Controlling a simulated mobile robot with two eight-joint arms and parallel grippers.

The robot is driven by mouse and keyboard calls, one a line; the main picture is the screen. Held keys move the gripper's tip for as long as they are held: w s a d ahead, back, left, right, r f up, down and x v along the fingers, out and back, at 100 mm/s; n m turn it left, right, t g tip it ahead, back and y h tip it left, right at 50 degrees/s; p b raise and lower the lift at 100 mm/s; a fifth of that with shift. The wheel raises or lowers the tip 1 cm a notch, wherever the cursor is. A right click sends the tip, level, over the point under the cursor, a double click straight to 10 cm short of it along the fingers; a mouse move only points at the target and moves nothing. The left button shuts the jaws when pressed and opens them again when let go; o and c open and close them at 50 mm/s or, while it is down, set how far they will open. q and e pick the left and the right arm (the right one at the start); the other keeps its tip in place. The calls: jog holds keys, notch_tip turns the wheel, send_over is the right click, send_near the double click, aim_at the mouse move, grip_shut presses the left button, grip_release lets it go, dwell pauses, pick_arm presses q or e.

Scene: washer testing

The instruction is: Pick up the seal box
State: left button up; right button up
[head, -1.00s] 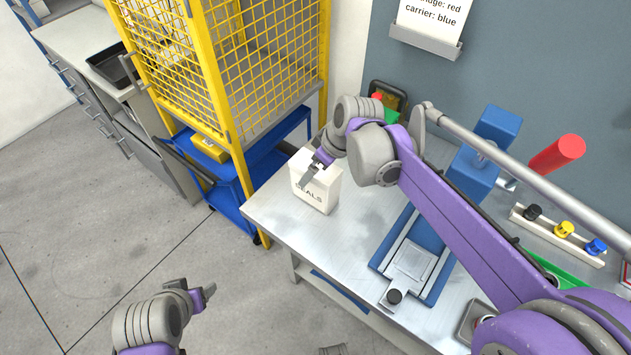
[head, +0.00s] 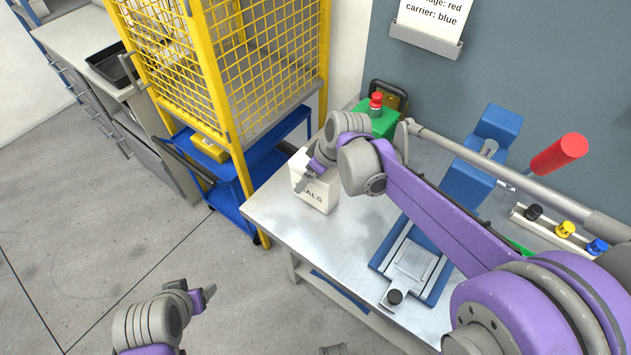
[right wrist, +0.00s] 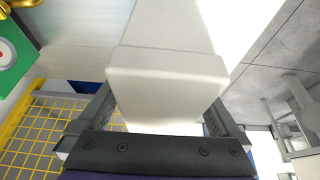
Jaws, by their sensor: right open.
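The white seal box (head: 321,196) stands upright at the left end of the metal table, with part of its lettering covered by my right gripper. My right gripper (head: 305,180) is at the box's top. In the right wrist view the box (right wrist: 168,75) lies between the two open fingers of my right gripper (right wrist: 165,118), one finger on each side. I cannot tell whether either finger touches it. My left gripper (head: 206,297) is above the floor at lower left, empty; its jaw opening is not clear.
The metal table (head: 290,238) holds a blue press (head: 473,172) with a red handle, a green box with a red button (head: 377,110), and a rack of coloured knobs (head: 563,230). A yellow mesh cage (head: 225,70) and blue cart (head: 232,195) stand left of the table.

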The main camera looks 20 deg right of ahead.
dwell(0.3)
grip_shut()
dwell(0.4)
